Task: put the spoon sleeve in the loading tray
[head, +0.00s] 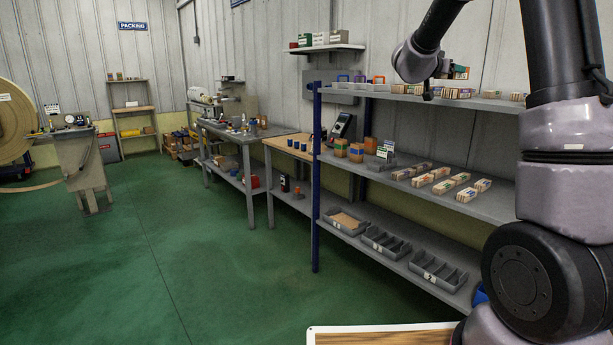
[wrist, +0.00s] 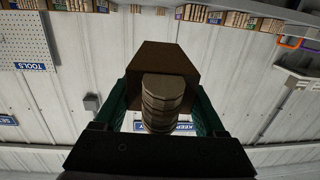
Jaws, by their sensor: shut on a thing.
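In the wrist view, my gripper (wrist: 163,98) has its dark green fingers on both sides of a brown sleeve (wrist: 160,60). Rounded, pale wooden ends in a stack stick out of it toward the camera; I take it to be the spoon sleeve. The sleeve is held up in the air, touching nothing else that I can see. I cannot tell which thing is the loading tray.
A grey shelf rack (head: 480,205) stands at the right, with several wrapped bundles (head: 442,186) on its middle board. Grey bins (head: 385,243) sit on its bottom board. A white-rimmed wooden surface (head: 390,338) is at the bottom edge.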

